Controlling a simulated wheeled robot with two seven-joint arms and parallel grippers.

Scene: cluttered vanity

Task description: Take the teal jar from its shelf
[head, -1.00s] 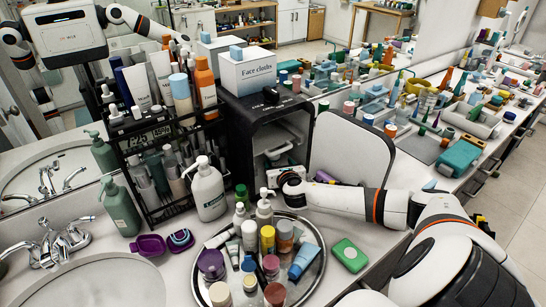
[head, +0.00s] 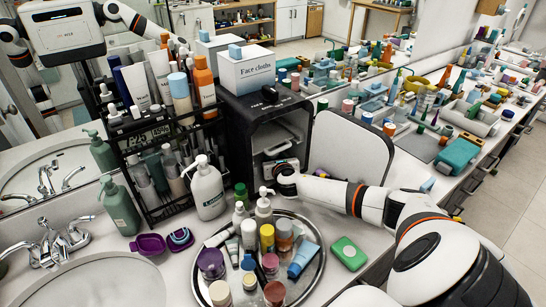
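I cannot make out a teal jar for certain in the head view. A small black cabinet (head: 237,140) stands open at the middle of the counter, with pale shelves (head: 281,150) inside. Its white-lined door (head: 352,150) is swung out to the right. My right arm comes in from the right, in front of the door. My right gripper (head: 279,169) is at the lower part of the cabinet opening. Its fingers are mostly hidden by the wrist and the dim inside, so their opening and any hold are unclear. My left gripper is not in view.
A round tray (head: 318,276) crowded with bottles and tubes stands just in front of the cabinet. A white pump bottle (head: 208,192) and a black rack (head: 150,205) are to the left. A mirror runs behind.

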